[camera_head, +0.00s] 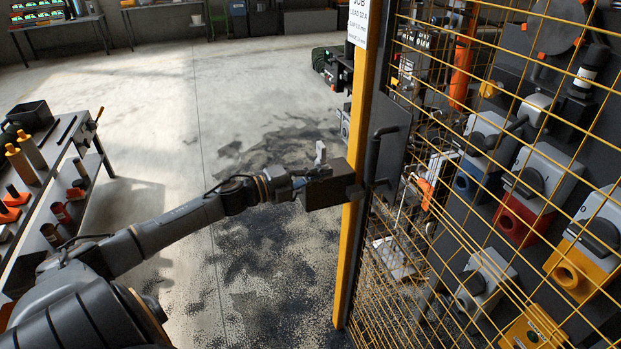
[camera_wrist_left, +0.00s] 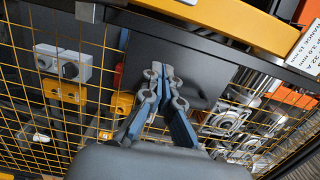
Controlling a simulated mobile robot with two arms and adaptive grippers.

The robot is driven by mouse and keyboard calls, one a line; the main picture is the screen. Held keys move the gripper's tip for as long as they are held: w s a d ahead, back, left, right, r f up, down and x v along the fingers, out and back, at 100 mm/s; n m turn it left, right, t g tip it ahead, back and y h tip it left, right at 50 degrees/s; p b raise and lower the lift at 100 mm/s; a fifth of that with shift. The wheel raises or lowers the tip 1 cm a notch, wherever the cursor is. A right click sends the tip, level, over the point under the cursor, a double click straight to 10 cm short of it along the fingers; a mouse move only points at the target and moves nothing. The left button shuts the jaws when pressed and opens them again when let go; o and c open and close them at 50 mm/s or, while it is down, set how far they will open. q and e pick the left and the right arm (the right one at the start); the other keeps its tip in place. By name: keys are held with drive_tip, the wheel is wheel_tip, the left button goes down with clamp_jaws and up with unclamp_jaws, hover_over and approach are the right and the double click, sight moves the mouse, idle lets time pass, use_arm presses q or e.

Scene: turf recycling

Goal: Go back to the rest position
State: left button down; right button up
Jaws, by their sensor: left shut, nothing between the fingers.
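My left arm reaches from the lower left in the head view. My left gripper (camera_head: 300,182) is at its end, in front of a dark box (camera_head: 330,190) beside the yellow post (camera_head: 357,200). From this view I cannot tell whether it touches the box. In the left wrist view the fingers of my left gripper (camera_wrist_left: 160,78) are together with nothing between them, in front of a dark panel (camera_wrist_left: 205,75). My right gripper is in neither view.
A yellow mesh fence (camera_head: 440,190) with a black handle (camera_head: 375,155) stands close on the right, with several grey, red and yellow switch units behind it. A workbench (camera_head: 62,150) with bottles stands at the left. The stained floor between is clear.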

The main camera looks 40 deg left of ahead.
use_arm(q)
drive_tip(key=shift+v, duration=1.25)
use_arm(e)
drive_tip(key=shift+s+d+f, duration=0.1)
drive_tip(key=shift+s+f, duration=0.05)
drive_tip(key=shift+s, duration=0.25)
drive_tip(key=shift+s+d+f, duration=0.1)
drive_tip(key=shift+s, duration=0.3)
